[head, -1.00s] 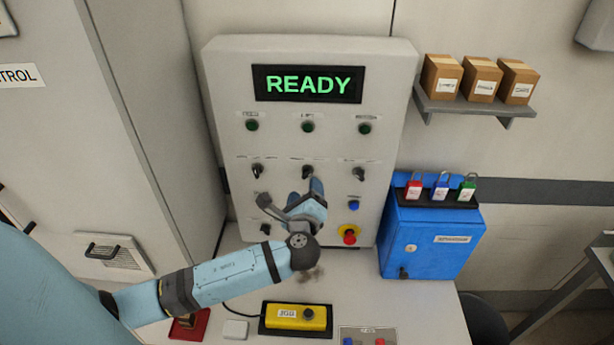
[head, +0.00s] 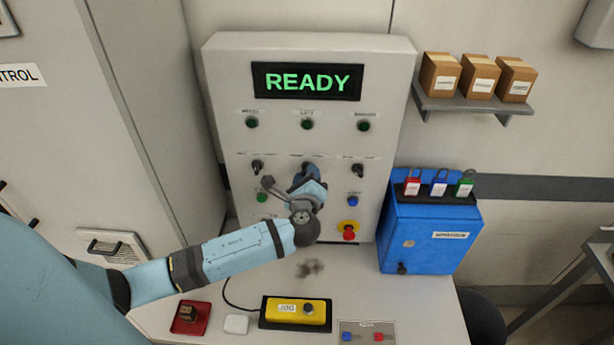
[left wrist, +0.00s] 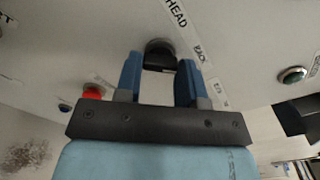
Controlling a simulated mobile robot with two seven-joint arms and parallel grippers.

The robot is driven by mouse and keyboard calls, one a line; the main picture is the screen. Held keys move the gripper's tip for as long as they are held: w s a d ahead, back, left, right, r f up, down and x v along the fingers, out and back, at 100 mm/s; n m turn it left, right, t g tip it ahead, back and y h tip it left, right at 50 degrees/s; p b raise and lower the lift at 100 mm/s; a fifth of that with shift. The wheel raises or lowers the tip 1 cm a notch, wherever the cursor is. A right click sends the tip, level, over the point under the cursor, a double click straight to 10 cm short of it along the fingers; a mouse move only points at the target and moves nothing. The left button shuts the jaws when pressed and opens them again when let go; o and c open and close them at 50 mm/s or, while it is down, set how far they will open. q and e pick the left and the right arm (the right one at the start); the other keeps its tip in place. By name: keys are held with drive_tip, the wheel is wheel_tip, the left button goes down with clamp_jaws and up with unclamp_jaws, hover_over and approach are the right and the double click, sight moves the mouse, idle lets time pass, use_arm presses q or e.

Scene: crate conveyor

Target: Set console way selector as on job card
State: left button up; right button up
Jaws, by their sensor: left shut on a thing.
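The grey console (head: 225,110) stands upright at the back with a green READY display (head: 307,82). Its middle selector, a black knob, sits between my blue left fingers in the left wrist view (left wrist: 160,54), with labels ending in "HEAD" and reading "BACK" around it. In the head view my left gripper (head: 308,170) is at this knob and mostly covers it, so its pointing direction is hard to read. The gripper is shut on the knob. I see no readable job card. My right gripper is out of view.
Two more black selectors stand left (head: 257,167) and right (head: 358,170). A red emergency button (head: 348,232) and blue button (head: 353,200) are at lower right. A yellow JOG box (head: 296,311) lies on the desk. A blue lock box (head: 433,238) stands right.

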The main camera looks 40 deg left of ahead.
use_arm(q)
drive_tip(key=shift+f, duration=0.1)
drive_tip(key=n+b, duration=1.3)
drive_tip(key=n, duration=0.4)
drive_tip(key=shift+n+b, duration=0.3)
drive_tip(key=shift+r, duration=0.2)
idle(0.4)
drive_tip(key=o, duration=0.9)
drive_tip(key=shift+o, duration=0.2)
